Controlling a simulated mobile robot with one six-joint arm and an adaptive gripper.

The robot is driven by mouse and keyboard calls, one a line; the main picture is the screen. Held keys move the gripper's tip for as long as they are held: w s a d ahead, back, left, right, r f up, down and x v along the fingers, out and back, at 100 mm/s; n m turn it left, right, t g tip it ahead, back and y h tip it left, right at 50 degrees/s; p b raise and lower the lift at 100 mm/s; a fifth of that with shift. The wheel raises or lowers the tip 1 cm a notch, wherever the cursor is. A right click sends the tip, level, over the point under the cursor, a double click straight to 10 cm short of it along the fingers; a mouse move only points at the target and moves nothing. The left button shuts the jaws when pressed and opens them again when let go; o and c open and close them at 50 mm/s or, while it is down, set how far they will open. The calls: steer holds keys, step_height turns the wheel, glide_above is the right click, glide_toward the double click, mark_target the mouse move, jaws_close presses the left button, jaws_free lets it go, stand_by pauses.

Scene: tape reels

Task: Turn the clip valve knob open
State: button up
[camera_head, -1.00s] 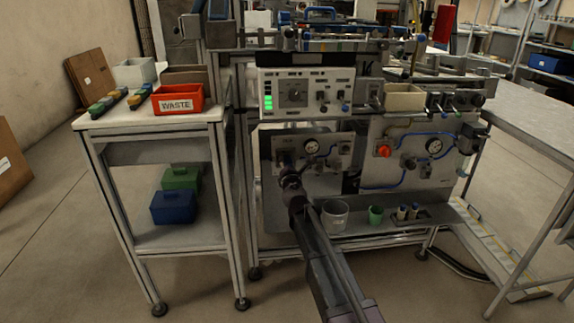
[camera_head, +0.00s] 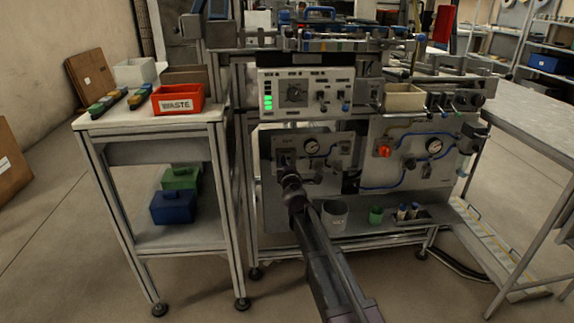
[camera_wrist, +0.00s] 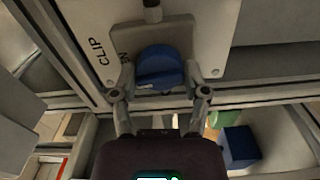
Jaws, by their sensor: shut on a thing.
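The clip valve knob (camera_wrist: 160,68) is a blue round knob with a raised grip bar, on a pale plate (camera_wrist: 215,35) marked "CLIP" in the wrist view. Part of another word, perhaps "ON", shows beside the knob. My gripper (camera_wrist: 160,76) has one finger on each side of the knob and is shut on it. In the head view my gripper (camera_head: 287,170) is at the left panel of the bench, below and left of a round gauge (camera_head: 311,147). There my gripper and arm hide the knob.
A grey cup (camera_head: 334,217) and a green cup (camera_head: 376,215) stand on the low shelf right of my arm. A red knob (camera_head: 385,151) and second gauge (camera_head: 434,146) are on the right panel. A side table (camera_head: 150,118) with a red WASTE bin (camera_head: 178,98) stands left.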

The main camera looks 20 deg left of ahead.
steer(key=shift+w+m, duration=0.1)
steer(key=shift+m, duration=0.5)
steer(key=o, duration=1.1)
steer(key=shift+o, duration=0.2)
steer(key=shift+s, duration=0.25)
steer(key=v, duration=1.1)
steer(key=shift+s+d, duration=0.2)
steer(key=shift+s, duration=0.1)
